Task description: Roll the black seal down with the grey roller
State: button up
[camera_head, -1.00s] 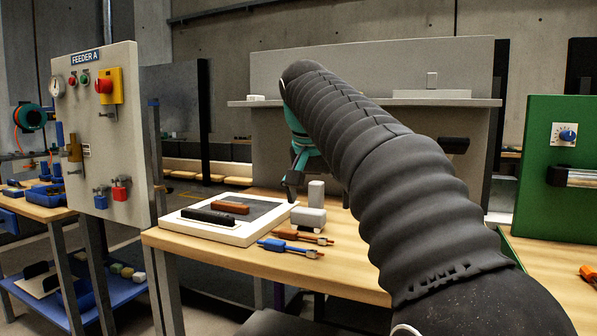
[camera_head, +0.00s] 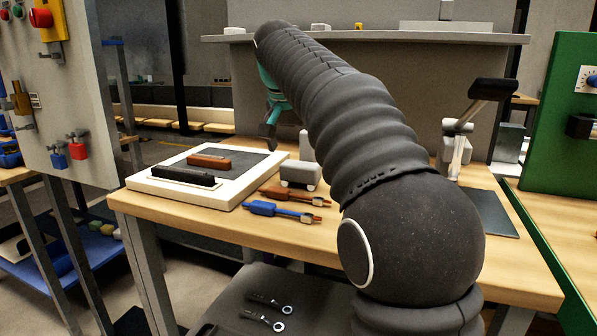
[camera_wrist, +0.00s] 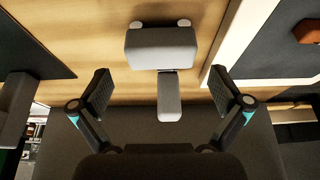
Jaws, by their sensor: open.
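The grey roller (camera_head: 301,174) stands on the wooden table, right of a white-framed board (camera_head: 230,200) with a dark inner surface. Its upright handle is partly covered by my arm. The black seal (camera_head: 183,175) lies on a pale strip near the board's front edge. In the wrist view the roller's wide grey body (camera_wrist: 160,48) and narrow handle (camera_wrist: 170,97) show ahead. My gripper (camera_wrist: 160,92) is open, with the handle showing between its fingers, nearer the right one. I see no contact.
A red-brown strip (camera_head: 208,161) lies behind the black seal on the board. Blue-handled (camera_head: 280,212) and brown-handled (camera_head: 295,196) tools lie in front of the roller. A grey lever device (camera_head: 458,140) stands at right beside a dark mat (camera_head: 487,213). A green panel (camera_head: 570,150) bounds the right side.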

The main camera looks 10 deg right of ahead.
aim_at(299, 165)
jog(key=x, duration=0.7)
jog(key=shift+w+f, duration=0.1)
jog(key=shift+f, duration=0.25)
jog(key=c, duration=0.8)
jog(key=o, duration=0.8)
jog(key=shift+r, duration=0.1)
jog(key=shift+r, duration=0.3)
